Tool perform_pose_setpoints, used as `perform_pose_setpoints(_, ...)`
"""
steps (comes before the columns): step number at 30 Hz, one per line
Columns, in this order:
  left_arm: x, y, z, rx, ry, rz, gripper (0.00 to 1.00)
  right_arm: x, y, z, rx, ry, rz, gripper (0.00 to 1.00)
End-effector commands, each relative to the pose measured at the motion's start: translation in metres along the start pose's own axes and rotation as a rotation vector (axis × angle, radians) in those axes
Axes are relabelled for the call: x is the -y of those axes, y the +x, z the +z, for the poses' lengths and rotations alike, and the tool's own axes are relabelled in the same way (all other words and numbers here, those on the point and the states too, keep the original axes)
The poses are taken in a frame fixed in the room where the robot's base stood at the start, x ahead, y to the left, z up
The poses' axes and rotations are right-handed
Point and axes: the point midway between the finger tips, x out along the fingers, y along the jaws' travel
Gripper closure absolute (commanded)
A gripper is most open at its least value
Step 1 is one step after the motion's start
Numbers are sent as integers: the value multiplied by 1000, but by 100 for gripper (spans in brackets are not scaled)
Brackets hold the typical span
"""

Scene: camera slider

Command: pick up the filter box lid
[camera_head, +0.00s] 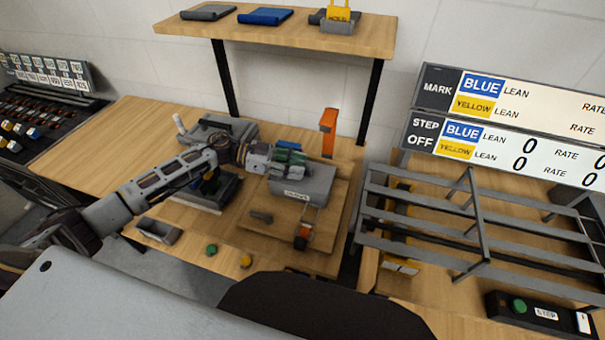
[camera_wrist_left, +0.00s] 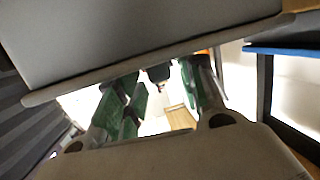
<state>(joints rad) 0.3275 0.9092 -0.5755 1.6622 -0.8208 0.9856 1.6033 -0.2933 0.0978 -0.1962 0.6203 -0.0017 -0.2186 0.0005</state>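The grey filter box (camera_head: 303,183) stands on a wooden board on the bench, with a small label on its front face. Its top looks covered, but I cannot make out a separate lid edge. My left gripper (camera_head: 290,158) is at the box's rear upper left side, its green fingers partly overlapping the top. In the left wrist view the fingers (camera_wrist_left: 160,95) stand apart with a gap between them. My right gripper is not in view.
An orange post (camera_head: 328,132) stands just behind the box. A grey metal rack (camera_head: 450,225) is to the right. A shelf (camera_head: 290,32) on dark posts hangs above.

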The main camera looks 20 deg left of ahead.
Motion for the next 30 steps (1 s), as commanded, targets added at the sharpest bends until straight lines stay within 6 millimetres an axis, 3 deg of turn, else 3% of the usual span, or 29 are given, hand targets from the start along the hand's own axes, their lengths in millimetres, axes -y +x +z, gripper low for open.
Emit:
perform_pose_setpoints(1, 0, 0, 0, 0, 0, 0, 73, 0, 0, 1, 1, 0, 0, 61)
perform_pose_setpoints(8, 0, 0, 0, 0, 0, 0, 100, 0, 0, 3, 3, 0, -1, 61)
perform_pose_setpoints(20, 0, -1, -2, 0, 0, 0, 100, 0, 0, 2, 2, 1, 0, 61)
perform_pose_setpoints(30, 0, -7, -35, 0, 4, 0, 100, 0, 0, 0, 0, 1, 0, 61)
